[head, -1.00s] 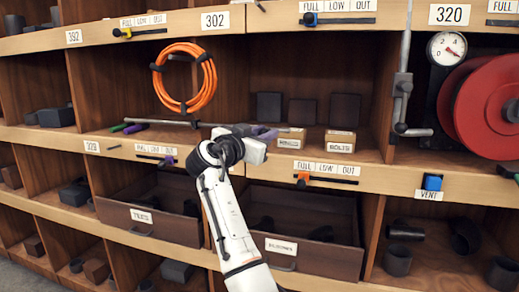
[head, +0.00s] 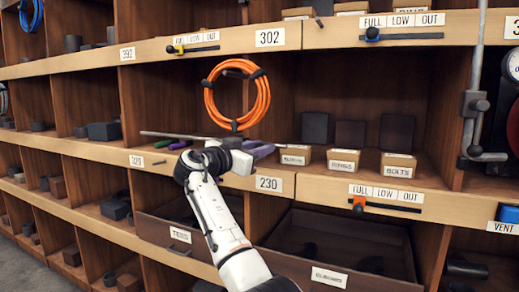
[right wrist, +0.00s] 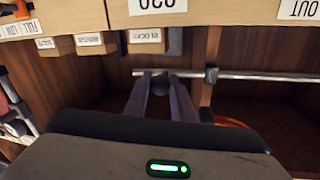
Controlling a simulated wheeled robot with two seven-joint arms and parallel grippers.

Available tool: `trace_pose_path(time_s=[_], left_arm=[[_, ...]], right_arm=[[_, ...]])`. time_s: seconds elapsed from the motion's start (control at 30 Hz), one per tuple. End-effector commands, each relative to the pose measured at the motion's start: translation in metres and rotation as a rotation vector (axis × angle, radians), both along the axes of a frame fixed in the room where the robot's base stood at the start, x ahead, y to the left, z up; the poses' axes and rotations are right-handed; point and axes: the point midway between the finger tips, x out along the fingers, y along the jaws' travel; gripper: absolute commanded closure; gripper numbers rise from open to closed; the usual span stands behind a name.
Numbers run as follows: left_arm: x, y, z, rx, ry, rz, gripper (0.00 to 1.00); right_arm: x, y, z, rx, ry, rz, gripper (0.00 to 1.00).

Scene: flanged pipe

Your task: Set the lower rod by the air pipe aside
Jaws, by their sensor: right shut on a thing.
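A thin grey rod (head: 172,135) lies roughly level in front of the middle shelf opening, below the orange hose coil. My right gripper (head: 262,150) is shut on it near its right end. In the right wrist view, the rod (right wrist: 262,76) crosses the fingertips of my right gripper (right wrist: 159,80) and runs off to the right; this view is upside down against the head view. The air pipe (head: 476,80) stands upright at the right, with a bent lower end, well apart from the gripper. My left gripper is out of view.
The orange coil (head: 237,95) hangs just above the rod. Small labelled boxes (head: 342,161) stand on the shelf to the right of the gripper. Green and purple handles (head: 180,144) lie on the ledge under the rod. Open drawers (head: 345,250) lie below.

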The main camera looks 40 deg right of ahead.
Motion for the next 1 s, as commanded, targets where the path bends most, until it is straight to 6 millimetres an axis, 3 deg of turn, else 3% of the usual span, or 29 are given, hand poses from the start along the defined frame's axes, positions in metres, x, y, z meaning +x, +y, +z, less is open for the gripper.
trace_pose_path(time_s=[0.13,0.17,0.27,0.67,1.0], left_arm=[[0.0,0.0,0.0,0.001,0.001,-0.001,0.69],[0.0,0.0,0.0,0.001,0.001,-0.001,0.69],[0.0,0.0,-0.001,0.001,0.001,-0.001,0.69],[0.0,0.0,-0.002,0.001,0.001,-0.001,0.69],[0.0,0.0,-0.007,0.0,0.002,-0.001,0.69]], right_arm=[[0.0,-0.001,0.0,0.001,0.0,-0.001,1.0],[0.0,-0.001,0.0,0.001,0.0,-0.001,0.75],[0.0,-0.001,0.0,0.001,0.0,-0.001,0.59],[-0.002,0.008,0.0,0.0,-0.001,0.002,0.59],[-0.019,0.07,-0.001,0.001,-0.001,0.002,0.59]])
